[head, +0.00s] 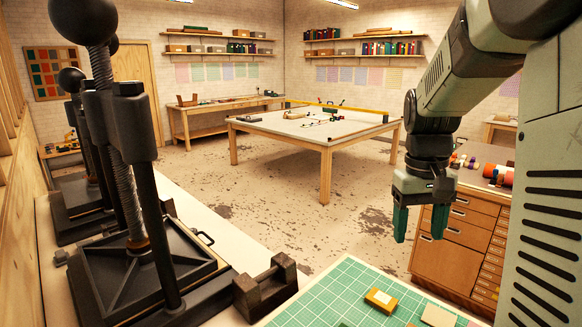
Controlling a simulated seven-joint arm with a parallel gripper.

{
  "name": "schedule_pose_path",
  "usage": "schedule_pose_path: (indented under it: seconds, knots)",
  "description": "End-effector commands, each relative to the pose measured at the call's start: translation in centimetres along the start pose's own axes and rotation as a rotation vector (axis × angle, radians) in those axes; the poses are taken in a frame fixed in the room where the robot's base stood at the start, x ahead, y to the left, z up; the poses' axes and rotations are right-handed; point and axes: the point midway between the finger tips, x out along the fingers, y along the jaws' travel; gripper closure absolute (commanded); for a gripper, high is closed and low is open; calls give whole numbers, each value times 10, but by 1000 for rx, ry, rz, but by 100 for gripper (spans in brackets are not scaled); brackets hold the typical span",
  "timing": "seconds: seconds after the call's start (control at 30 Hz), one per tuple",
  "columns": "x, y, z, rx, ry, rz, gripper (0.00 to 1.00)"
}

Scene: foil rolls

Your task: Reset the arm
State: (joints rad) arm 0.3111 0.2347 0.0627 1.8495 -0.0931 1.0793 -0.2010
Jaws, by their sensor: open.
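My gripper (419,222) hangs at the right, pointing down, with its two green fingers apart and nothing between them. It is in the air, in front of the wooden drawer cabinet and above and beyond the green cutting mat in the picture. My arm comes in from the top right. Several foil rolls, one of them orange-red (498,175), lie on top of the cabinet, partly cut off from view by my own body.
The green gridded mat (335,300) at the bottom carries a small yellow block (381,299). Black screw presses (150,270) stand on the left bench. The wooden drawer cabinet (452,238) is behind my gripper. A large table (280,127) stands farther back, with open floor around it.

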Motion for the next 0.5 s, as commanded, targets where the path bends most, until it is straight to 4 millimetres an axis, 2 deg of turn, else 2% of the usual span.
schedule_pose_path:
  seconds: [0.03,0.2,0.33,0.5]
  knots:
    - [-21,-20,14,-24,46,9,35]
    - [-64,-75,64,-85,180,23,35]
    - [-83,-109,110,-132,283,21,35]
    - [-88,-138,166,-184,405,9,35]
